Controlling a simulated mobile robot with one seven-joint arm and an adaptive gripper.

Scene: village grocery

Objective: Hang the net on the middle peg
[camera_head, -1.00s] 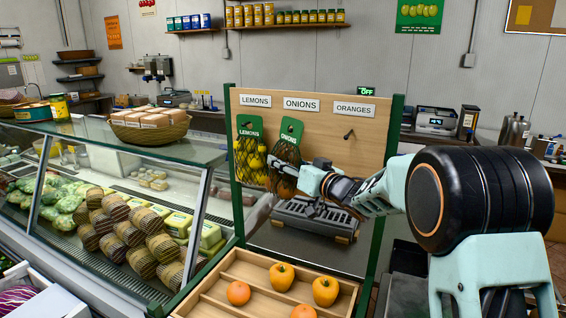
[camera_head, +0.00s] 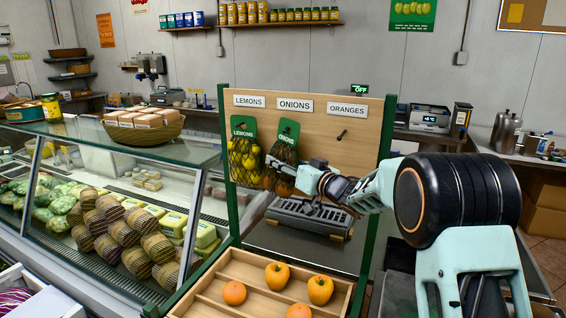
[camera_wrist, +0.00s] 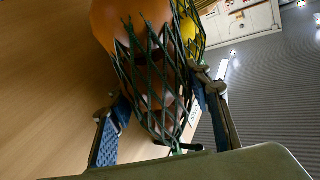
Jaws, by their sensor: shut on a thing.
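The onion net (camera_head: 281,168), dark mesh with a green ONIONS card, is upright in front of the wooden board (camera_head: 315,160), below the ONIONS sign. My gripper (camera_head: 283,163) reaches in from the right and is shut on the net's body. In the wrist view the net (camera_wrist: 150,75) with brown onions is between the two fingers of my gripper (camera_wrist: 162,118). The middle peg is hidden behind the card; I cannot tell whether the card is on it. The lemon net (camera_head: 244,160) hangs at left under LEMONS.
The bare right peg (camera_head: 341,134) is under ORANGES. A wooden tray (camera_head: 210,290) with oranges and yellow-orange peppers is below. A glass display case (camera_head: 110,155) stands at left.

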